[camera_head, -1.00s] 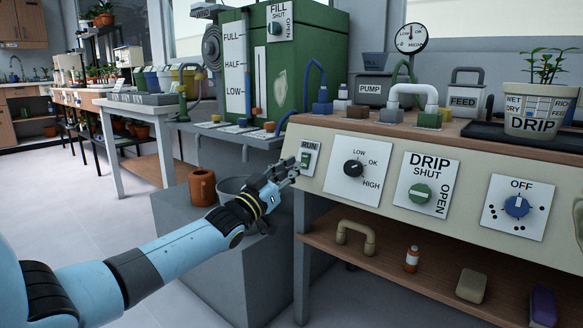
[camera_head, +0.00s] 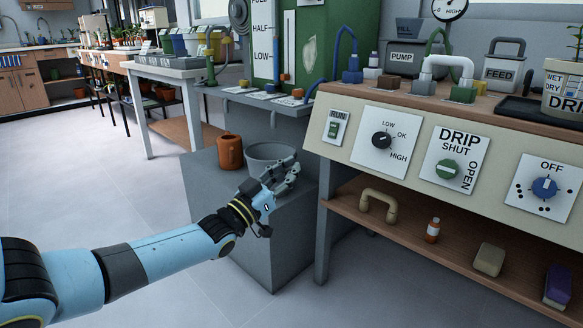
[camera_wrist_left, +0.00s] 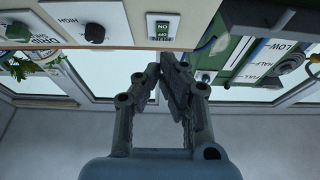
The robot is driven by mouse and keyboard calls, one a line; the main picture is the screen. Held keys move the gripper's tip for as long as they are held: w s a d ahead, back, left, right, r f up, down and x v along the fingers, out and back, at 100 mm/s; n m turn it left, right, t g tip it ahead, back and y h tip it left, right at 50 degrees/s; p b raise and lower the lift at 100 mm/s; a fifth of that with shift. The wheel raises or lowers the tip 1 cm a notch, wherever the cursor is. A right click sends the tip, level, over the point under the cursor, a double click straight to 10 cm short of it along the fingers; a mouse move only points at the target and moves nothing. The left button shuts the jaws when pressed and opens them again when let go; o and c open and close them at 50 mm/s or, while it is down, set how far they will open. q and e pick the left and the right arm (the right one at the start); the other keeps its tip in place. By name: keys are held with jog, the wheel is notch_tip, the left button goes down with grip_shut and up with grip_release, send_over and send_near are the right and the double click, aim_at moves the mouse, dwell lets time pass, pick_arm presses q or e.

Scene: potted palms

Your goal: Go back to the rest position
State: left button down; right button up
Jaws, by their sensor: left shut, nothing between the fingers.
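My left gripper (camera_head: 285,178) is shut and empty. In the head view it hangs in front of the grey bowl (camera_head: 268,157) on the grey block, below and left of the RUN switch (camera_head: 335,127), clear of the panel. In the left wrist view the gripper's fingers (camera_wrist_left: 170,62) meet at their tips. That view is upside down, with the green RUN switch (camera_wrist_left: 163,30) above the fingers. My right gripper is not in view.
The control bench (camera_head: 400,127) with its dials stands at the right, over a wooden shelf (camera_head: 395,235). The grey block (camera_head: 262,262) carries the bowl and a brown mug (camera_head: 230,151). A green tank (camera_head: 312,45) stands behind. The floor at the left is clear.

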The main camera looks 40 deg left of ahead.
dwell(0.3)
